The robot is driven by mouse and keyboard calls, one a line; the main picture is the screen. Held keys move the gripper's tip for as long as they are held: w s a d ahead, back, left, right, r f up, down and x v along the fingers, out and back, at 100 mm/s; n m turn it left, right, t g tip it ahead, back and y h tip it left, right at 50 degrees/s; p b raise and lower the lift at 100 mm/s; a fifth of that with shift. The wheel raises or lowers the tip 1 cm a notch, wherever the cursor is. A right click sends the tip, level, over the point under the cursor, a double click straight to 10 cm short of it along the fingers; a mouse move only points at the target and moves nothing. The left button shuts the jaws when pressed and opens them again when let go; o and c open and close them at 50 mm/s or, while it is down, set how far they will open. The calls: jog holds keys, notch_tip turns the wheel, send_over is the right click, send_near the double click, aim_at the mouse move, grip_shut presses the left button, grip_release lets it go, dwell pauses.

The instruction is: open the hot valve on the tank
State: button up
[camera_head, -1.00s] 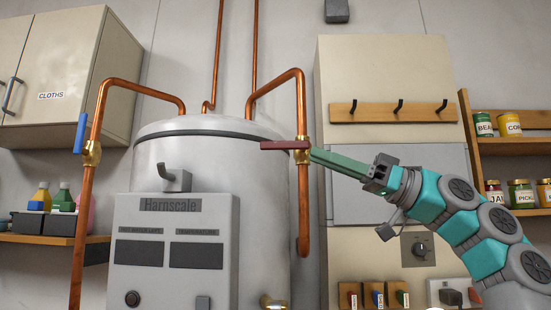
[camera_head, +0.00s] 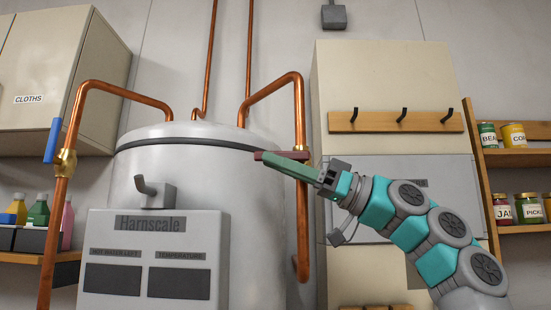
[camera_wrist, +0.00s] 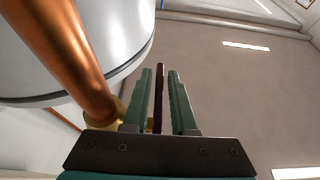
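The tank (camera_head: 255,220) is a large pale cylinder with copper pipes on top. The red valve handle (camera_head: 259,156) lies level, crosswise to the right copper pipe (camera_head: 302,225), on a brass fitting (camera_head: 301,151). My gripper (camera_head: 267,157) reaches in from the right, its green fingers alongside the handle and hiding much of it. In the wrist view, the dark red handle (camera_wrist: 158,85) runs between the two fingers of my gripper (camera_wrist: 160,78). The fingers are apart, with a gap visible on the right of the handle; contact on the left is unclear.
A blue handle (camera_head: 53,140) stands upright on the left pipe (camera_head: 52,230). A grey panel (camera_head: 155,260) with a hook-like spout (camera_head: 155,192) fronts the tank. A hook rail (camera_head: 395,121) and a shelf of cans (camera_head: 515,155) are to the right.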

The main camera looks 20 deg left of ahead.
jog(key=shift+a+r, duration=0.15)
jog(key=shift+a, duration=0.15)
grip_shut()
dwell(1.3)
